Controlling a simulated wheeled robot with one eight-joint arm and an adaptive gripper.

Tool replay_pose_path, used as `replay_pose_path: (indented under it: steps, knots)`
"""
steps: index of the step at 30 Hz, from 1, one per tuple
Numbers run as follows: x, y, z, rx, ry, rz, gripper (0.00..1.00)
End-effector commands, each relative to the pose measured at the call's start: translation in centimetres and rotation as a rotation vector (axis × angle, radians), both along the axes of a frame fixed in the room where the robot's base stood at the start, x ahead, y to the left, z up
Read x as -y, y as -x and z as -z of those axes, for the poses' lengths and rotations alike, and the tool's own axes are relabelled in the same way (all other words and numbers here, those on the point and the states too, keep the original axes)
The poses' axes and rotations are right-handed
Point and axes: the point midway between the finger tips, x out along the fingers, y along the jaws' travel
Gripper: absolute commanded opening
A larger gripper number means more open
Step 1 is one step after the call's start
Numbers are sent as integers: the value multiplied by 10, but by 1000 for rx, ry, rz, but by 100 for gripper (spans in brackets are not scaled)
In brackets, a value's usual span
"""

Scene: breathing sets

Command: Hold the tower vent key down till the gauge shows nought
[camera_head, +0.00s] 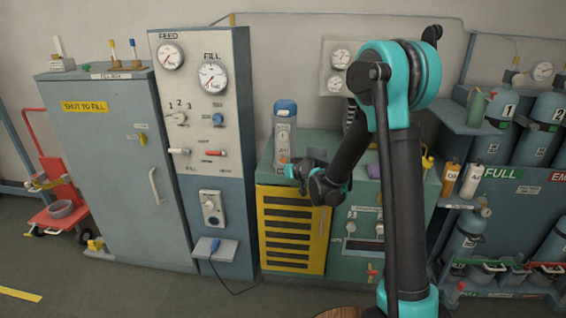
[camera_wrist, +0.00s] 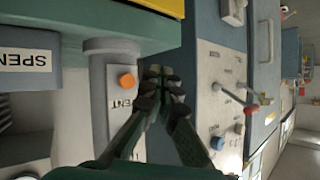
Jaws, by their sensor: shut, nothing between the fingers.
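The tower appears to be the grey upright cylinder (camera_head: 284,130) with a blue cap on the green cabinet; in the wrist view its pale body (camera_wrist: 105,70) carries a label. A round orange button (camera_wrist: 127,80), which looks like the vent key, sits on it. My gripper (camera_head: 290,171) is in front of the tower's lower part. In the wrist view my gripper (camera_wrist: 160,76) is shut and empty, its fingertips just right of the orange button. I see no contact with the button. Two gauges (camera_head: 340,58) hang behind; I cannot tell which belongs to the tower, and their needles are unreadable.
The grey panel (camera_head: 196,105) left of the tower has FEED (camera_head: 170,57) and FILL (camera_head: 212,77) gauges, knobs and levers. The yellow grille (camera_head: 290,235) is below. Blue-grey cylinders (camera_head: 505,115) stand at right. Open floor lies at front left.

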Motion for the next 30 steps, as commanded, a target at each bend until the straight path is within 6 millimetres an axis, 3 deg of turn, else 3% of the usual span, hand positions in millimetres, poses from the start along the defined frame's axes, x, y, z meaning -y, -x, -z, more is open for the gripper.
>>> replay_pose_path:
  steps: [12,30]
  knots:
    - [2,-47,0,-1,-1,0,0]
    - [2,-54,0,0,0,0,0]
